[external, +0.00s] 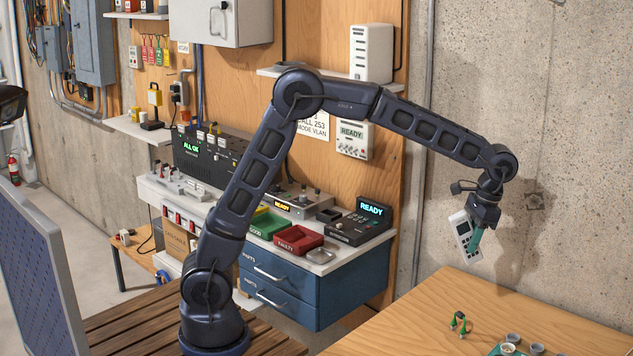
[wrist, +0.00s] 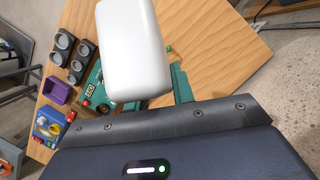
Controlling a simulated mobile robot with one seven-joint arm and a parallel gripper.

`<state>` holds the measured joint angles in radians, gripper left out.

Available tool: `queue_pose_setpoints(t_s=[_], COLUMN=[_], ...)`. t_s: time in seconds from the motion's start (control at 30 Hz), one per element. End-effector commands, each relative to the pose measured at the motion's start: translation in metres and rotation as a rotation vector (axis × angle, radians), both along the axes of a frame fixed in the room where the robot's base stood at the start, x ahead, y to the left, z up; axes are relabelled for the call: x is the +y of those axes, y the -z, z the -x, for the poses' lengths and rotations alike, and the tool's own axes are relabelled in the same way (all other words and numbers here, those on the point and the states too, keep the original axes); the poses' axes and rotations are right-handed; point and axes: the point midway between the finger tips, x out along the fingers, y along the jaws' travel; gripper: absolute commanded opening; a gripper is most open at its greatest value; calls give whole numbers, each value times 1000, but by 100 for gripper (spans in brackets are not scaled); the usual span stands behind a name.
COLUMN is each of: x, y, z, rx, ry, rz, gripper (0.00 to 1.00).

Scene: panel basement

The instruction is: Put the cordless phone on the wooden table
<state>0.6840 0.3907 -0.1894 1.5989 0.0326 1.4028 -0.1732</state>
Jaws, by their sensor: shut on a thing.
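The cordless phone (external: 462,231) is white with a dark keypad and a small screen. My gripper (external: 475,240) is shut on it, with a teal finger across its face, and holds it tilted in the air. The phone hangs above the far edge of the wooden table (external: 430,315), clear of its surface. In the wrist view the phone's plain white body (wrist: 133,45) fills the upper middle and hides part of the table top (wrist: 215,45). One teal finger shows beside it; the other finger is mostly hidden.
On the table, a green clip-like item (external: 458,321), grey cups (external: 513,338) and a green device (external: 505,350) stand near the front. The wrist view also shows a purple bin (wrist: 57,90) and a colourful device (wrist: 48,123). The table's left part looks bare. A concrete wall rises behind.

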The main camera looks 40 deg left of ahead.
Motion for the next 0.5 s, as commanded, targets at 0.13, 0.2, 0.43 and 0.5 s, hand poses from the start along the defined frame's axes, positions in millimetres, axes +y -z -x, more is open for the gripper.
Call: queue_pose_setpoints(t_s=[0.13,0.2,0.43,0.5], x=[-6,-5,7,12], y=[1,2,9,11], z=[3,1,-9,-14], rx=[26,39,76,88], ry=[-74,-120,-291,-350], rz=[-21,-28,-48,-51], gripper=[0,0,0,0])
